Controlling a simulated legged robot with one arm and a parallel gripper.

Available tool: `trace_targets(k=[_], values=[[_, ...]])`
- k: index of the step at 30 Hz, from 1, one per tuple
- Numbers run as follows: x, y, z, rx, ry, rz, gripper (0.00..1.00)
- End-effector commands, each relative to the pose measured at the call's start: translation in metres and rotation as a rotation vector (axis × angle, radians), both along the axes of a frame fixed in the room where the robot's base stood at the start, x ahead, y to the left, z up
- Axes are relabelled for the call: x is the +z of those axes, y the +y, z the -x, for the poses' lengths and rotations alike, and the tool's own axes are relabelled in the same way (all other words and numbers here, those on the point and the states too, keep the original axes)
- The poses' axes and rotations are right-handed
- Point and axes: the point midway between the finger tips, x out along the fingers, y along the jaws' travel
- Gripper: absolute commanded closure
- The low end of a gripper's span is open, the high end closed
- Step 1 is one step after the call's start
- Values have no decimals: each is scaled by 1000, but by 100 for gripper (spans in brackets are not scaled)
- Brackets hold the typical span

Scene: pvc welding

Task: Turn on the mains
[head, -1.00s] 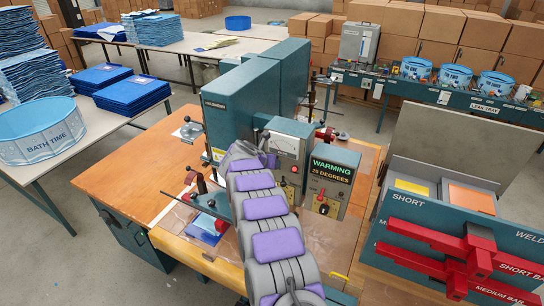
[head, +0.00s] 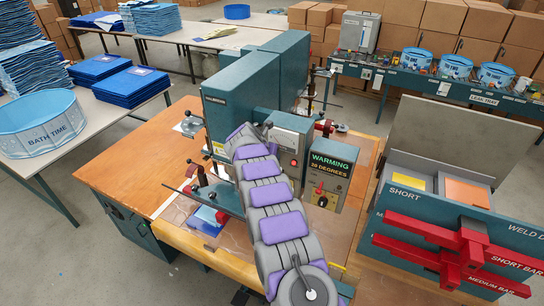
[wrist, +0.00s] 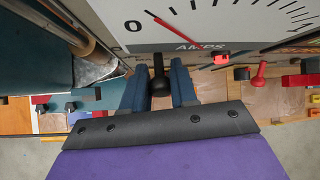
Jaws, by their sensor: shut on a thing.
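In the wrist view my gripper (wrist: 160,80) has its two dark blue fingers on either side of a black-knobbed lever (wrist: 158,88), shut on it. Just above the lever is the white AMPS meter (wrist: 220,22), with its red needle near 0. In the head view my purple and grey arm reaches to the meter box (head: 292,128) on the teal welding machine (head: 228,108). The arm hides the gripper, the lever and most of the meter face there. A red button (head: 294,162) shows on the box front.
The WARMING panel (head: 330,172) with its red knob stands close right of my arm. A red-handled clamp (head: 200,185) is left of it. Teal racks with red bars (head: 445,250) stand at the right. The wooden bench top (head: 130,165) is mostly clear at left.

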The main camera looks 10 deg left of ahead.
Motion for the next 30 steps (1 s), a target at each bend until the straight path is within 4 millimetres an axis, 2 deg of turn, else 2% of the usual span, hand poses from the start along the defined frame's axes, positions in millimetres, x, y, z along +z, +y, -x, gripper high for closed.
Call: trace_targets(k=[1,3,4,10,20,30], values=[[6,3,-2,6,-14,-5,100],[7,3,-2,6,-15,-5,100],[7,3,-2,6,-15,-5,72],[5,2,-2,4,-11,-3,53],[6,-1,0,2,-7,-5,52],[34,13,22,4,-8,-5,52]])
